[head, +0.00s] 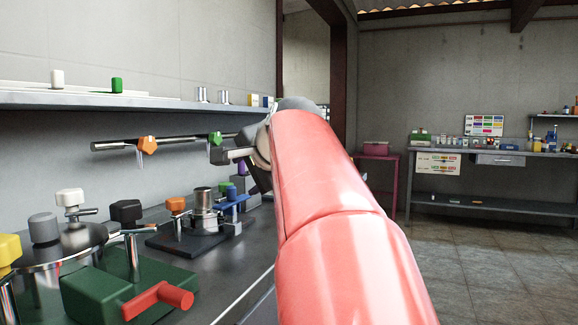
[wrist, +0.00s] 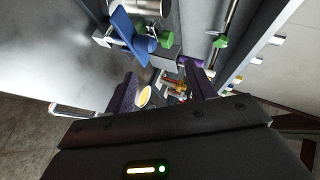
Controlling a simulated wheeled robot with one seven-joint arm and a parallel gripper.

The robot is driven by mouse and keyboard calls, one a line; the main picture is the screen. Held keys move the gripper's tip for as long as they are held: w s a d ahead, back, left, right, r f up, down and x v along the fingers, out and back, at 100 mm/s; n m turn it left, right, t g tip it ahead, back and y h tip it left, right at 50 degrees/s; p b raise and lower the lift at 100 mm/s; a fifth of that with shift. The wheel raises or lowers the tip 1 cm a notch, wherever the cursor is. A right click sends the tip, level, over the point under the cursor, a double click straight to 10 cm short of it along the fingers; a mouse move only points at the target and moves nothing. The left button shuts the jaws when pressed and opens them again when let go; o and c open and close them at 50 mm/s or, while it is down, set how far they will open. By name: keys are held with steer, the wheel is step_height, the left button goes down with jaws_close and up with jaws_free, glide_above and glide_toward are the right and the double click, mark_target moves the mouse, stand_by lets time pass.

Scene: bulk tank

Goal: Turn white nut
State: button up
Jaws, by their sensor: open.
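A white knob-like nut (head: 70,197) stands on a metal post on the bench at the left of the head view, with a short silver bar beside it. A small white cap (head: 57,78) stands on the wall shelf above; I cannot tell which of the two is the task's nut. My gripper (head: 232,156) is to the right of both, out over the bench and partly hidden by my red arm. In the wrist view its two dark purple fingers (wrist: 158,76) are apart, with nothing held between them. I cannot make out the white nut in that view.
A rod with an orange knob (head: 147,145) and a green knob (head: 215,138) runs beside my gripper. A metal cylinder (head: 203,197) and a blue clamp (head: 236,196) stand below. A green block with a red handle (head: 158,300) is nearest. Open floor (head: 480,260) lies right.

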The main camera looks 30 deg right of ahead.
steer(key=s+d+r+n+h, duration=0.1)
steer(key=s+d+n+h, duration=0.1)
steer(key=d, duration=0.4)
steer(key=shift+s+d+r+n+t+h, duration=0.2)
steer(key=shift+s+r+n+t+h, duration=0.1)
steer(key=shift+s+h, duration=0.35)
